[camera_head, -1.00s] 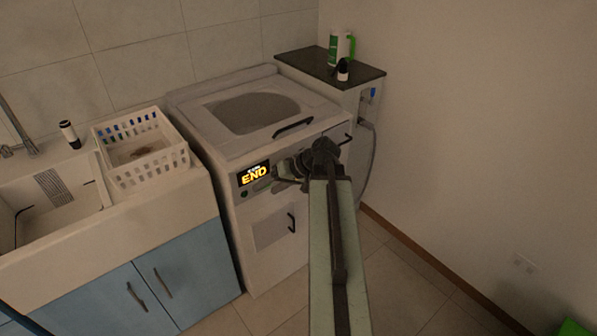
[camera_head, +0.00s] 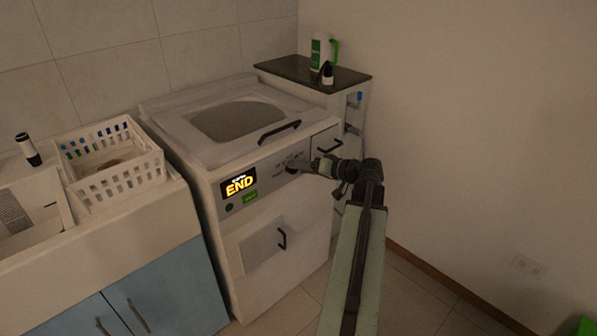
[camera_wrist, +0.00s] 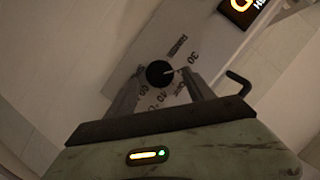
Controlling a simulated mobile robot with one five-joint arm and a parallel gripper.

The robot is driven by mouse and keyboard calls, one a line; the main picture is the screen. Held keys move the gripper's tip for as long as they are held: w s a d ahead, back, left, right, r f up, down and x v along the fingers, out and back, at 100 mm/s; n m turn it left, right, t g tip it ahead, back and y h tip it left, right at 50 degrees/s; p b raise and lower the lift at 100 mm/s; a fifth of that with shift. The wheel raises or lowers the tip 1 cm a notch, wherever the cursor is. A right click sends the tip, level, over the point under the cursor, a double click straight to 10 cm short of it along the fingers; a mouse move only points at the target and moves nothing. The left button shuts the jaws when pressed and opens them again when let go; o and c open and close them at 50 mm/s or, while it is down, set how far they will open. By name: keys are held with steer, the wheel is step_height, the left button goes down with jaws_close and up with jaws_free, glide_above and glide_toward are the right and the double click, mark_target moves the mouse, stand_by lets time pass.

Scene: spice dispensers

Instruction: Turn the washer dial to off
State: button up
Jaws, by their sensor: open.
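The washer (camera_head: 240,225) is a white top-loader with a lit display (camera_head: 239,187) reading "END". Its dial (camera_head: 292,169) is a small black round knob on the front panel, right of the display. In the wrist view the dial (camera_wrist: 159,73) sits between the two fingertips, with printed numbers such as 30 and 40 around it. A pale pointer mark on it faces right in that view. My gripper (camera_wrist: 162,77) is open, with one finger on each side of the dial; whether they touch it I cannot tell. In the head view my gripper (camera_head: 306,167) reaches the panel from the right.
A black lid handle (camera_head: 280,131) and a lower door handle (camera_head: 282,239) stick out near the dial. A white basket (camera_head: 113,165) is on the sink counter at left. A dark-topped cabinet (camera_head: 312,72) with bottles stands behind right.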

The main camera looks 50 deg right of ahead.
steer(key=shift+w+a+f, duration=0.1)
steer(key=shift+w+f, duration=0.05)
steer(key=shift+w, duration=0.35)
jaws_close()
